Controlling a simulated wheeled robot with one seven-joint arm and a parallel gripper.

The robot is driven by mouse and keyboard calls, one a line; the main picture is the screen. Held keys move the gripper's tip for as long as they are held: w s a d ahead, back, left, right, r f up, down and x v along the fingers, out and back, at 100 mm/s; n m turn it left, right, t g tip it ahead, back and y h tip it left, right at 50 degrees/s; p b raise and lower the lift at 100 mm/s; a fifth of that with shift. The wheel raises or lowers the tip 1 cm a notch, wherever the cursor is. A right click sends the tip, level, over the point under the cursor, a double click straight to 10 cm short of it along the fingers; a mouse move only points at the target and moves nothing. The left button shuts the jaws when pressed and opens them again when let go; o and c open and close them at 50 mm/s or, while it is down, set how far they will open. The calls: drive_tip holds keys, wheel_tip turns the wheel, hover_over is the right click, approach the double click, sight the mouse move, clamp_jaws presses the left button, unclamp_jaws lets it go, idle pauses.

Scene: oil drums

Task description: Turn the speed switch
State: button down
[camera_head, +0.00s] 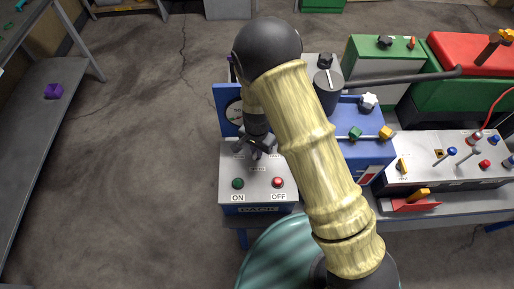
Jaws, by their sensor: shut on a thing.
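The control box (229,186) stands on the bench in the middle of the head view. It has a green ON button (238,183) and a red OFF button (278,182), with a round gauge (234,112) on the blue plate behind. My gripper (258,151) points down at the upper part of the box's grey face, above the two buttons. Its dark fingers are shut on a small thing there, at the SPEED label. The speed switch itself is hidden by the fingers.
A blue machine (365,145) with green and orange knobs stands close on the right. Farther right are a grey panel (420,172) with levers and a red and green box (465,55). A teal drum (270,262) is in front. Open floor lies left.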

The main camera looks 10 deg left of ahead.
drive_tip(key=shift+m, duration=1.2)
drive_tip(key=c, duration=1.5)
unclamp_jaws()
drive_tip(key=shift+r, duration=0.1)
wheel_tip(320, 180, up, 17)
drive_tip(key=shift+r+b, duration=0.1)
drive_tip(key=shift+b, duration=0.5)
